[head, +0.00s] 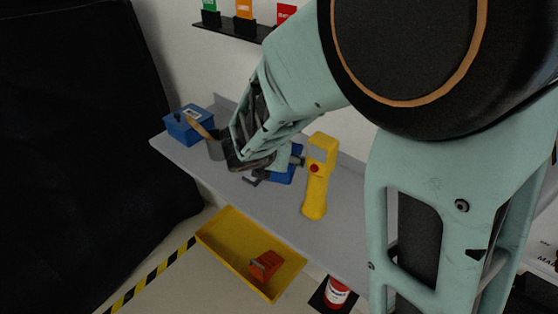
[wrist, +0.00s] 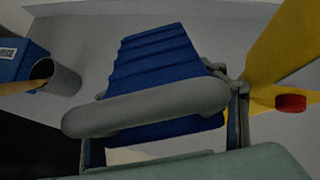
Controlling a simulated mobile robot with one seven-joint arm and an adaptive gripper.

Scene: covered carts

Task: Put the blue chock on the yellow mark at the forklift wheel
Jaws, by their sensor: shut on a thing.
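The blue chock (head: 286,177), with a ridged face, is in my gripper (head: 275,170) above the grey shelf. It is partly hidden by the gripper in the head view. In the wrist view the blue chock (wrist: 158,65) fills the middle, with a grey finger (wrist: 145,106) across its near side. The gripper is shut on it; the other finger is mostly hidden. I cannot tell whether the chock touches the shelf. Neither the forklift wheel nor a yellow mark shows in either view.
A yellow handset (head: 317,180) with a red button stands close right of the gripper. Below are a yellow tray (head: 222,250) with an orange chock (head: 264,265) and a red can (head: 337,291).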

